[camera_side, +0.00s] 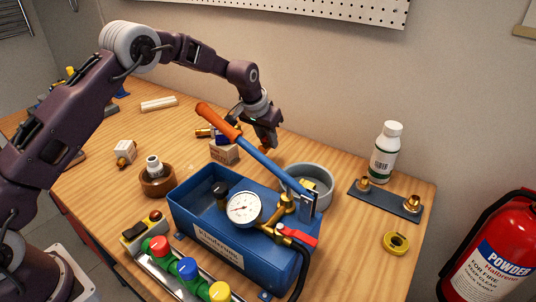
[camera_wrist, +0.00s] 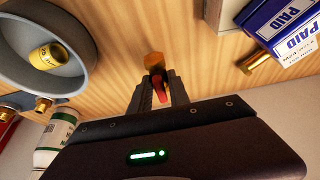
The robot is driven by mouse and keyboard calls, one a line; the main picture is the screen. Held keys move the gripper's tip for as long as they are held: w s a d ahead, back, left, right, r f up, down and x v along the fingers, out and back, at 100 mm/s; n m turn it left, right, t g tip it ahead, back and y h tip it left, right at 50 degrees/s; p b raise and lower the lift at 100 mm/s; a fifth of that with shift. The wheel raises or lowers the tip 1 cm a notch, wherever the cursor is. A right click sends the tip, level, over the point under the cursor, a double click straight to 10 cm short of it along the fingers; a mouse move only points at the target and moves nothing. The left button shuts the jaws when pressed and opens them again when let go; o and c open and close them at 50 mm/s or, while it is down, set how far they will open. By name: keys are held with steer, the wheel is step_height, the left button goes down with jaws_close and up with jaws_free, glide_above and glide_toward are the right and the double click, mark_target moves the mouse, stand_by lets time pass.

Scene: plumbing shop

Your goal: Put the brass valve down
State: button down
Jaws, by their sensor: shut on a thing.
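My gripper (camera_wrist: 158,95) is shut on the brass valve (camera_wrist: 154,62), seen in the wrist view as a brass end with a red part between the fingers. The wooden table (camera_wrist: 120,50) shows below and around it; I cannot tell whether the valve touches it. In the side view my gripper (camera_side: 267,146) is behind the blue pump handle, between the boxes and the grey bowl (camera_side: 328,178). The valve is mostly hidden there by the fingers and handle.
The grey bowl, also in the wrist view (camera_wrist: 84,88), holds a brass fitting (camera_wrist: 48,56). Small boxes (camera_side: 224,154) stand left of my gripper. A blue test pump (camera_side: 190,208) with a raised orange-gripped lever (camera_side: 218,121) stands in front. A white bottle (camera_side: 384,155) stands at right.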

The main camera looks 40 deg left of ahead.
mark_target(268, 151)
steer(key=shift+f, duration=2.2)
steer(key=shift+f, duration=0.1)
steer(key=c, duration=1.2)
jaws_free()
steer(key=shift+c, duration=0.2)
steer(key=v, duration=1.2)
